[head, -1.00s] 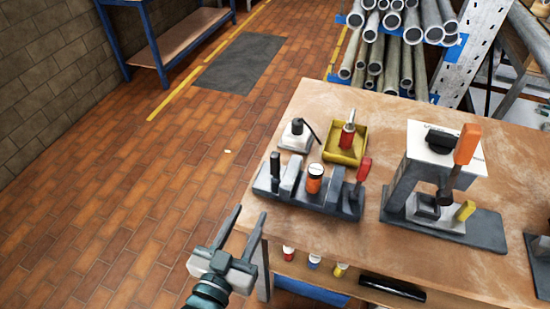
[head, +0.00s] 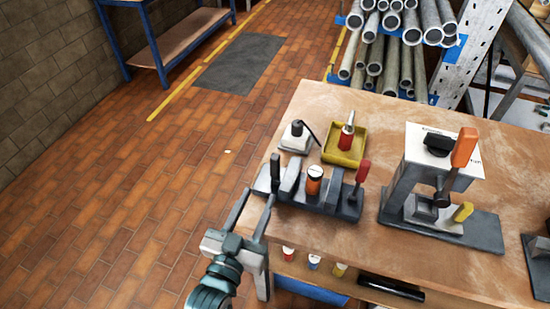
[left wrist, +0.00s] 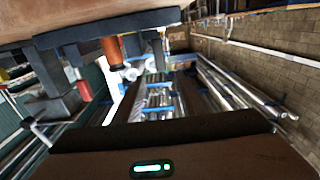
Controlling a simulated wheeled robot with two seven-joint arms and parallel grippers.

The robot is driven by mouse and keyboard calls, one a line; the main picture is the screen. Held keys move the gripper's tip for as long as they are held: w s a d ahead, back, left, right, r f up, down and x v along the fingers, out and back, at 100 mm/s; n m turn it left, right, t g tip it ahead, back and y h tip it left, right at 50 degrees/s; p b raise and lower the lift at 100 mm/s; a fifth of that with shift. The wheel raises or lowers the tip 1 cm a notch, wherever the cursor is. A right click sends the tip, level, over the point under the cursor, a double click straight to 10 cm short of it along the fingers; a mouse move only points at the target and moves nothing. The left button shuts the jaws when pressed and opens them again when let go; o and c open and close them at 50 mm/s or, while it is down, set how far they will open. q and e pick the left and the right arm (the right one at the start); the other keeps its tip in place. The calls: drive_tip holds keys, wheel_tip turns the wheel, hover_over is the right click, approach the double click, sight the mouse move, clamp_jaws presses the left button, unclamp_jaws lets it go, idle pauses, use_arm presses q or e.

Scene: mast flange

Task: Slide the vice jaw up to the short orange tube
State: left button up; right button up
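The vice (head: 345,207) is a dark grey bar with upright grey blocks, lying along the table's near left corner. The short orange tube (head: 314,182), with a dark band and white top, stands upright between a left grey jaw (head: 290,180) and a right grey block (head: 332,190). A dark upright piece (head: 275,168) is at the vice's left end; a red handle (head: 363,171) is at its right. My left gripper (head: 258,195) is open and empty, just left of the vice's left end. The tube shows tilted in the left wrist view (left wrist: 112,50). My right gripper is out of view.
Behind the vice are a yellow tray (head: 345,155) with a red-and-white bottle (head: 346,137) and a white box (head: 296,142) with a black lever. A grey clamp stand (head: 410,185) with an orange handle stands to the right. Floor left of the table is free.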

sight(273, 165)
use_arm(q)
drive_tip(key=p+x, duration=0.3)
drive_tip(key=x, duration=1)
drive_tip(key=shift+w, duration=0.15)
